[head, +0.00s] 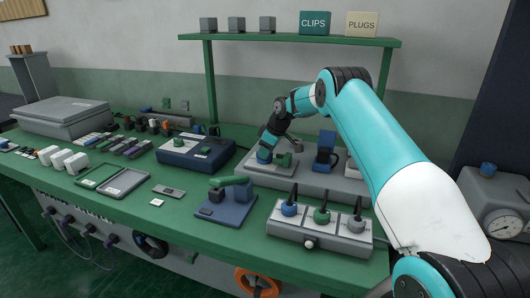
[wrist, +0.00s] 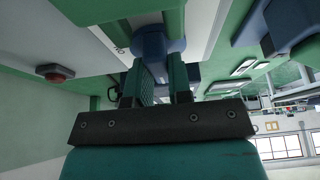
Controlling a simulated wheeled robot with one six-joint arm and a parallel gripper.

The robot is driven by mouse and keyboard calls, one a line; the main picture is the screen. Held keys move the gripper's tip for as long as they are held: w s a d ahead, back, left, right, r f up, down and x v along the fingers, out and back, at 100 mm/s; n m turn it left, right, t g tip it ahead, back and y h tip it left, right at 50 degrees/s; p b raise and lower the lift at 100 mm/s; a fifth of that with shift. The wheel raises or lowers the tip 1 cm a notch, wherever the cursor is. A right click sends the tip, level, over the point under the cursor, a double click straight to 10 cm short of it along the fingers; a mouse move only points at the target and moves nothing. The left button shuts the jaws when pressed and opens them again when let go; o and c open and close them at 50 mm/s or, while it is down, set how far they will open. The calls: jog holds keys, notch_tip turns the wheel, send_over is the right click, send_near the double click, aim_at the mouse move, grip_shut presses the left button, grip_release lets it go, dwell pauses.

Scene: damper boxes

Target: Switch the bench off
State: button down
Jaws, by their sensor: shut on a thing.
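My gripper (head: 270,142) reaches down to the left end of a long grey box (head: 318,180) at the back of the bench. A blue fitting (head: 264,156) with a green piece (head: 284,160) at its right sits there, directly below the jaws. In the wrist view, the two ridged green fingers (wrist: 165,84) are closed around a blue part (wrist: 158,50). The fingers hide much of the contact. I cannot tell which control is the bench switch.
A second blue fitting (head: 325,152) stands right of my gripper on the same box. In front are a box with blue, green and grey levers (head: 320,228) and a blue stand with a green handle (head: 228,205). A green shelf (head: 290,39) spans behind my arm.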

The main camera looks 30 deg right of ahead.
dwell(0.4)
jog(key=c, duration=1)
grip_release()
jog(key=shift+c, duration=0.2)
jog(key=v, duration=1.7)
jog(key=shift+r, duration=0.2)
jog(key=shift+d, duration=0.1)
